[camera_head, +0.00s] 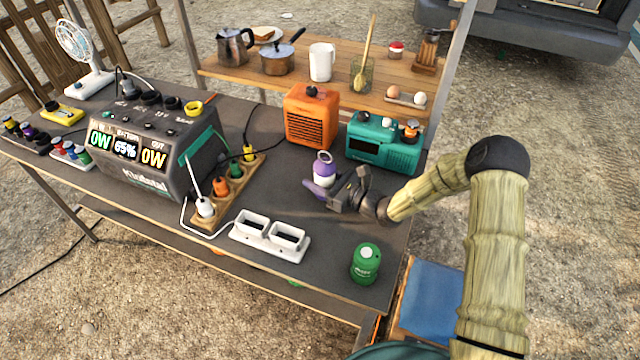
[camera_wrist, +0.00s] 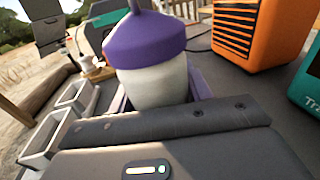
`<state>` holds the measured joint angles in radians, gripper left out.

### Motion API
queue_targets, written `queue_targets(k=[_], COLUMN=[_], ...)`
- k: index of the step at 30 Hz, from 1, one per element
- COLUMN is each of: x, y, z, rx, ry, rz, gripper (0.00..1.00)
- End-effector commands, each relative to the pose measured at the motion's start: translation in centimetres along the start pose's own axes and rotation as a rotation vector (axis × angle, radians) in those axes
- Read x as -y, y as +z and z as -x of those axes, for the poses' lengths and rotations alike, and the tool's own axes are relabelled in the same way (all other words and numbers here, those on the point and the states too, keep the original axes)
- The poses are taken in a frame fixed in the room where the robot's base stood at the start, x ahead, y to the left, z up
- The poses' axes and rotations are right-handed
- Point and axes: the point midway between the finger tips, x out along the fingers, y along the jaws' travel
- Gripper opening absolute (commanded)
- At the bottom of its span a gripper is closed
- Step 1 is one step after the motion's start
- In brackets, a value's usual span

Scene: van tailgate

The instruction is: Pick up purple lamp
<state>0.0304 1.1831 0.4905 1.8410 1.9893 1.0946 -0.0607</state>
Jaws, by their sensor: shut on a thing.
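The purple lamp (camera_head: 324,169) has a purple cap with a ring on top and a pale body. It is near the middle right of the dark table (camera_head: 285,160). My gripper (camera_head: 335,195) reaches in from the right and is shut on the lamp. In the wrist view the lamp (camera_wrist: 152,60) stands close in front of my gripper (camera_wrist: 160,105), roughly upright, with its lower part hidden behind the gripper. I cannot tell whether its base touches the table.
An orange heater (camera_head: 312,115) and a teal radio (camera_head: 383,142) stand behind the lamp. A white double holder (camera_head: 270,236) and a green canister (camera_head: 366,263) are in front. A large power station (camera_head: 155,145) and a wooden strip with plugs (camera_head: 228,190) are at left.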

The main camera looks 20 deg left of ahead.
Motion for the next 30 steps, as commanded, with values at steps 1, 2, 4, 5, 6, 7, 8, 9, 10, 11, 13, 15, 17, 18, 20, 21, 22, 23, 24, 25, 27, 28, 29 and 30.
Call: queue_targets(k=[1,2,4,5,6,7,8,9,10,11,13,15,17,18,20,21,22,23,24,25,27,28,29,30], x=[0.1,0.1,0.1,0.1,0.1,0.2,0.2,0.2,0.1,0.1,0.1,0.1,0.1,0.1,0.1,0.1,0.1,0.1,0.1,0.1,0.1,0.1,0.1,0.1], y=[1.3,1.9,3.4,4.0,4.7,5.2,5.7,6.1,6.4,6.7,7.0,7.1,7.1,7.1,7.1,7.1,7.1,7.1,7.1,7.1,7.1,7.1,7.1,7.1], z=[0.0,0.0,0.0,0.0,0.0,0.0,0.0,0.0,0.0,0.0,0.0,0.0,0.0,0.0,0.0,0.0,0.0,0.0,0.0,0.0,0.0,0.0,0.0,0.0], rx=[0.004,0.004,0.003,0.003,0.003,0.003,0.003,0.002,0.002,0.002,0.001,0.001,0.001,0.001,0.001,0.001,0.001,0.001,0.001,0.001,0.001,0.001,0.001,0.001], ry=[-0.001,-0.001,0.0,0.0,-0.001,-0.001,-0.001,0.0,0.0,0.0,0.0,0.0,0.0,0.0,0.0,0.0,0.0,0.0,0.0,0.0,0.0,0.0,0.0,0.0], rz=[0.003,0.004,0.005,0.005,0.004,0.004,0.004,0.004,0.004,0.003,0.001,0.0,0.0,0.0,0.0,0.001,0.001,0.001,0.001,0.001,0.001,0.001,0.001,0.001], gripper=[0.2,0.2,0.2,0.2,0.2,0.2,0.2,0.2,0.2,0.2,0.2,0.2,0.2,0.2,0.2,0.2,0.2,0.2,0.2,0.2,0.2,0.2,0.2,0.2])
